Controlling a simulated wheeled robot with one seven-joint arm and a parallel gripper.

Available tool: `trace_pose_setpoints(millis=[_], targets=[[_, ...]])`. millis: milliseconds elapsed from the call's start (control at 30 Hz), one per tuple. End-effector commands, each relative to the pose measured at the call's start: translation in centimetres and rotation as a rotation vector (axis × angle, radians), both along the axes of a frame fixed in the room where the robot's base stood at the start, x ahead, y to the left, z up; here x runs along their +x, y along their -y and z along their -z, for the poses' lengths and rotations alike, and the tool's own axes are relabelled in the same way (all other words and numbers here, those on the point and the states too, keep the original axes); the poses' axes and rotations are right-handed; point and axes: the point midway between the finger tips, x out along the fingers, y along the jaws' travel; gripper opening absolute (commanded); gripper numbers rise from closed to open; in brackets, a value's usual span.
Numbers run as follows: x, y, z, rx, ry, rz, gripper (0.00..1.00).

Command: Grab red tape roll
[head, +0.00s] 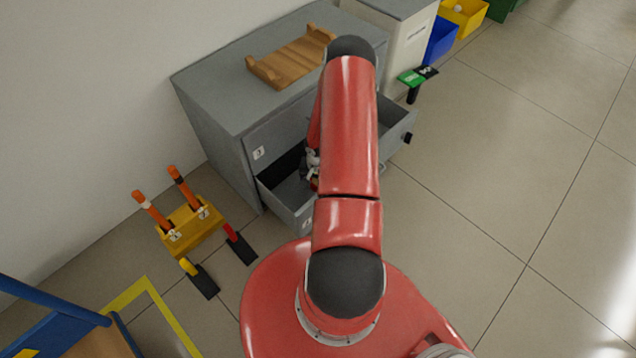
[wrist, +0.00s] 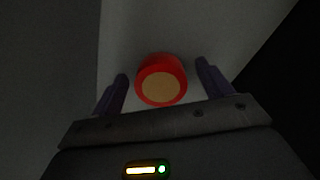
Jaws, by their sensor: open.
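The red tape roll (wrist: 161,80), with a tan round face, shows in the wrist view. It lies in a dim grey space, ahead of my gripper (wrist: 162,84). The two dark fingers are apart, one on each side of the roll, with a gap visible on both sides. I cannot tell how deep the roll sits between them. In the head view my red arm reaches into the open drawer (head: 283,188) of the grey cabinet and hides the roll and most of the gripper.
A wooden cradle (head: 290,58) lies on the grey cabinet (head: 215,90). A yellow stand with orange-handled tools (head: 190,228) is on the floor at left. Blue (head: 440,40) and yellow (head: 463,16) bins stand at the back. The floor at right is clear.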

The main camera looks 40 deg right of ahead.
Motion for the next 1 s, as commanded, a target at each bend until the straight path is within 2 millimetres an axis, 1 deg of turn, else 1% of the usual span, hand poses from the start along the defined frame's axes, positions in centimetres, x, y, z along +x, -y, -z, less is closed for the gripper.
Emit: trace_pose_setpoints(millis=[133,500,800,933,1000], targets=[[0.0,0.0,0.0,-0.001,0.001,0.000,0.79],[0.0,0.0,-0.1,-0.001,0.001,0.000,0.31],[0.0,0.1,-0.3,-0.002,0.001,0.000,0.30],[0.1,0.1,-1.3,-0.002,0.002,0.001,0.30],[0.0,0.1,-2.2,-0.002,0.002,0.001,0.30]])
